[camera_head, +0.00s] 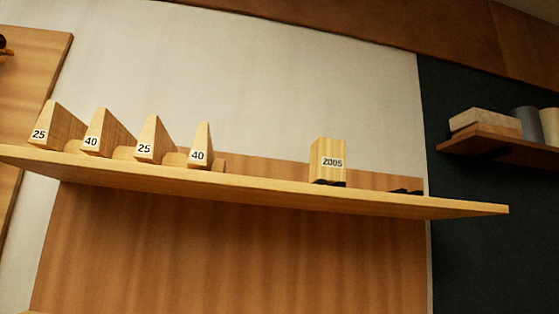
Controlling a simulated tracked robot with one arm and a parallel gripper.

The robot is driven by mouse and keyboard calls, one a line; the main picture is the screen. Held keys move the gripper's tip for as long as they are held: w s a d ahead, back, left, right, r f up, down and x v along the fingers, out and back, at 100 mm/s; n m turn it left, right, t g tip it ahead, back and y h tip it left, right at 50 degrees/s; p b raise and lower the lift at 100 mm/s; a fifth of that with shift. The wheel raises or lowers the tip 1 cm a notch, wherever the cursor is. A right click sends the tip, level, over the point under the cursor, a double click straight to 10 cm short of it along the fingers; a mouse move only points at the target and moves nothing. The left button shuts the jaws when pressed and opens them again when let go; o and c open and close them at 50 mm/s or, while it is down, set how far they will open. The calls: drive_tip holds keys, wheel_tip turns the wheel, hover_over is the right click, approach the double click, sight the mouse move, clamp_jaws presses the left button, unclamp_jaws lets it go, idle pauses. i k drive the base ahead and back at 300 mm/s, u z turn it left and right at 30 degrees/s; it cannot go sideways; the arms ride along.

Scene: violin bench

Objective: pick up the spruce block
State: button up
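A pale, straight-grained wooden block (327,153) with a "2005" label stands upright on the right part of a long wooden shelf (300,192). It may be the spruce block, but no label names the wood. A small dark piece shows under its base. Several pale wooden wedges stand on the left part of the shelf, labelled "25" (56,124), "40" (105,132), "25" (155,140) and "40" (203,147). My gripper is not in view.
Low dark pieces (405,191) lie right of the block, near the shelf's right end. Clear shelf separates the block from the wedges. A second shelf (490,140) at right holds a pale box (484,122) and a grey container (529,123). A pale wall (240,80) is behind.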

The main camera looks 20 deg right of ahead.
sight(327, 155)
drive_tip(key=u, duration=0.35)
drive_tip(key=k, duration=1.2)
drive_tip(key=z, duration=0.75)
drive_tip(key=i, duration=1)
drive_tip(key=u, duration=0.1)
